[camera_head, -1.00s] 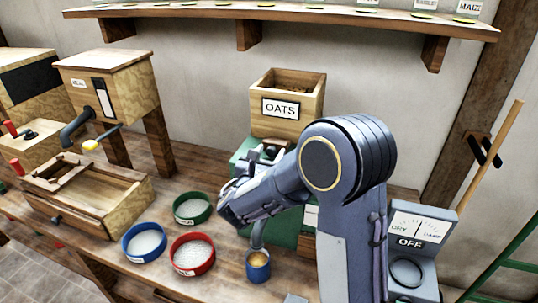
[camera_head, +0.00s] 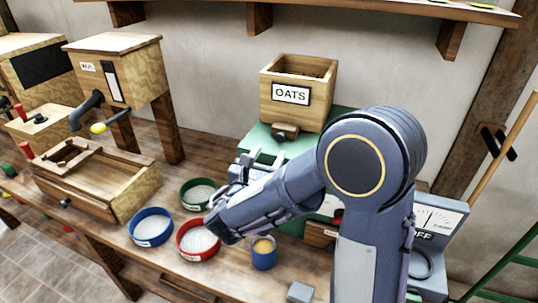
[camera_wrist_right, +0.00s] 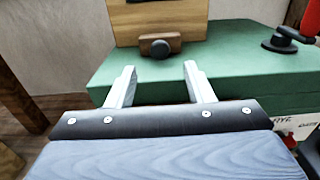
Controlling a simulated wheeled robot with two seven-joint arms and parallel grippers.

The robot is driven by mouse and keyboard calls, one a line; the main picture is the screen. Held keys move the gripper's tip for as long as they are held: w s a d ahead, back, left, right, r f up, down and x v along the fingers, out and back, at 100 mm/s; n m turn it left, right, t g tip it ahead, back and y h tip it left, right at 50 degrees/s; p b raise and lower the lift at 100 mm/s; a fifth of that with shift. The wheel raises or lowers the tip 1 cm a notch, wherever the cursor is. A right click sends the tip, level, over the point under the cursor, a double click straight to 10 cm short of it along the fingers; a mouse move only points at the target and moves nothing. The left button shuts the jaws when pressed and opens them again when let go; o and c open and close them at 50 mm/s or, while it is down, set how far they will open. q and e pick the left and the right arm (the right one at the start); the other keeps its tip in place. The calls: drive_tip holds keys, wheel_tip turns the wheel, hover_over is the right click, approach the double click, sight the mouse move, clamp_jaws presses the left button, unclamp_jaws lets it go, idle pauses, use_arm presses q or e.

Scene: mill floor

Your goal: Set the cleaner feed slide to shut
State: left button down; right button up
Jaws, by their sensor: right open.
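A wooden hopper labelled OATS (camera_head: 298,90) stands on a green machine body (camera_head: 335,125). A small wooden slide block with a round knob (camera_head: 284,132) sticks out at the hopper's foot. It also shows in the right wrist view as a dark round knob (camera_wrist_right: 160,47). I cannot read its setting. My right gripper (camera_head: 243,168) is in front of the green machine, left of the knob in the head view. In the right wrist view the right gripper (camera_wrist_right: 160,82) is open and empty, its fingers pointing toward the knob, apart from it. My left gripper is out of view.
A blue sieve (camera_head: 150,226), a green sieve (camera_head: 197,193) and a red sieve (camera_head: 197,240) stand at the front, beside a blue mug (camera_head: 264,254). A wooden mill with a yellow-tipped lever (camera_head: 99,128) is left. A red-handled lever (camera_wrist_right: 281,40) sits right of the knob.

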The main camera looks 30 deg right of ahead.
sight(281, 138)
drive_tip(key=shift+c, duration=0.6)
drive_tip(key=shift+t+y, duration=0.3)
drive_tip(key=b+v, duration=0.2)
drive_tip(key=v, duration=0.1)
drive_tip(key=f+b+v, duration=0.1)
drive_tip(key=v, duration=0.1)
drive_tip(key=shift+s+a, duration=0.1)
drive_tip(key=shift+s, duration=0.05)
drive_tip(key=c, duration=0.5)
drive_tip(key=s, duration=0.1)
drive_tip(key=s+a, duration=0.1)
drive_tip(key=shift+s+a+r+n+b, duration=0.3)
drive_tip(key=shift+r+n, duration=0.05)
drive_tip(key=shift+n, duration=0.05)
clamp_jaws()
drive_tip(key=p+x, duration=0.3)
drive_tip(key=x, duration=1)
drive_tip(key=shift+w+d, duration=0.2)
drive_tip(key=shift+w, duration=0.2)
drive_tip(key=x, duration=0.2)
drive_tip(key=shift+w+d+b, duration=0.15)
drive_tip(key=shift+d+b, duration=0.2)
drive_tip(key=shift+b, duration=0.05)
drive_tip(key=shift+w+d+r, duration=0.1)
drive_tip(key=shift+d+r, duration=0.05)
drive_tip(key=shift+d, duration=0.05)
drive_tip(key=shift+r, duration=0.1)
